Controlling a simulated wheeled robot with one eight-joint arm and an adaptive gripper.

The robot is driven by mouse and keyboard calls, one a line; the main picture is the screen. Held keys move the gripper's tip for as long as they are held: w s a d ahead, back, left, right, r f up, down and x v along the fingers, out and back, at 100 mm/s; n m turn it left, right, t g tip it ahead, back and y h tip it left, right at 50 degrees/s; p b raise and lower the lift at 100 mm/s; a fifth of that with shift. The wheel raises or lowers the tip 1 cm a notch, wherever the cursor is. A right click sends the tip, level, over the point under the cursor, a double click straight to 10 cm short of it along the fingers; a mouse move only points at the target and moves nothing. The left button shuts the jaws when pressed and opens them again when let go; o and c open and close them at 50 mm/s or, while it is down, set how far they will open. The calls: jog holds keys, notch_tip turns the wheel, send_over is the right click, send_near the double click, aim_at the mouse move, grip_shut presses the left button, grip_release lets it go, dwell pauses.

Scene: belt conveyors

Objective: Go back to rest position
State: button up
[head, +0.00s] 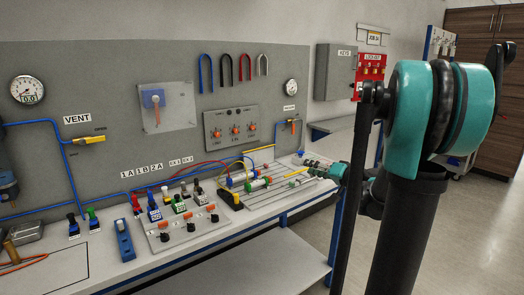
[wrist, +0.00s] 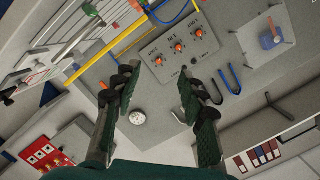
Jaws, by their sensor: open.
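My gripper (wrist: 160,88) shows in the wrist view with its two dark green fingers spread apart. Nothing is between them. The wall panel lies beyond the fingers, with a grey control box (wrist: 180,48) with orange knobs and a round white gauge (wrist: 137,117) in sight. No object is seen touching the fingers. In the head view my arm stands at the right, and its teal joint and dark links hide part of the room.
The workbench (head: 215,232) carries switches, padlocks and tags. The grey panel (head: 110,100) behind it holds the yellow-handled valve (head: 88,139), colored shackles (head: 227,68) and a gauge (head: 27,90). A red lockout box (head: 371,70) hangs beside a grey key cabinet (head: 335,72). Floor (head: 480,235) is clear at right.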

jog(key=s+a+f+g+h, duration=0.2)
jog(key=s+f+g+h, duration=0.1)
jog(key=s+f, duration=0.6)
jog(key=s+a+f+n+g+h, duration=0.1)
jog(key=s+f+g+h, duration=0.3)
jog(key=s+f, duration=0.6)
jog(key=s+a, duration=0.1)
jog(key=s, duration=0.1)
jog(key=shift+s+a, duration=0.25)
jog(key=shift+s, duration=0.05)
jog(key=s+d+f+h, duration=0.1)
jog(key=s, duration=0.1)
jog(key=s+d+f+h, duration=0.1)
jog(key=s+d, duration=0.1)
jog(key=s+d+f+g+h, duration=0.1)
jog(key=s+d+f, duration=0.1)
jog(key=s, duration=0.1)
jog(key=shift+d+h, duration=0.25)
jog(key=shift+h, duration=0.15)
